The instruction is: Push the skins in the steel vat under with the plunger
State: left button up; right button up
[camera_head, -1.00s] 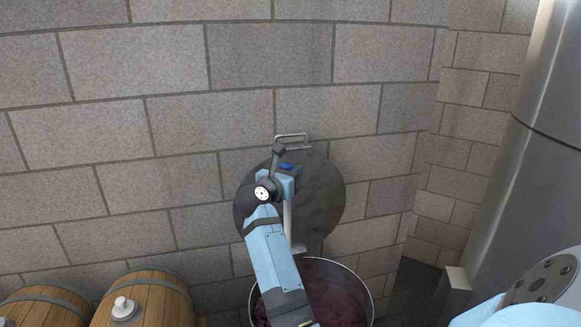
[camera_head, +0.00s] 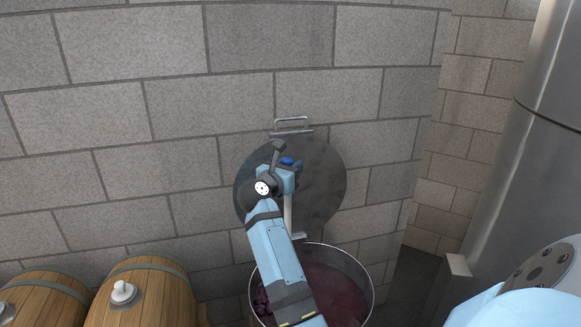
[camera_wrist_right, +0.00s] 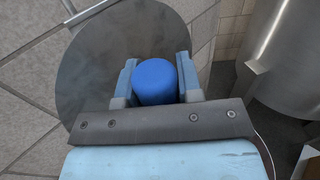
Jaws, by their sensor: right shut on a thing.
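The steel vat (camera_head: 371,290) stands open at the bottom of the head view, holding dark red skins (camera_head: 330,285). My right gripper (camera_head: 289,166) is above the vat's back side, in front of the wall. It is shut on the plunger's blue top (camera_head: 287,160), which shows between the two fingers (camera_wrist_right: 155,84) in the right wrist view. My forearm hides part of the vat's left side. My left gripper is not in view.
A round grey disc (camera_head: 325,190) with a handle (camera_head: 291,123) is against the block wall behind my gripper. A tall steel tank (camera_head: 530,140) stands at right.

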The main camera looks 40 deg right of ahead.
aim_at(286, 202)
jog(key=shift+f+b, duration=4)
jog(key=shift+f, duration=1)
jog(key=shift+r, duration=0.15)
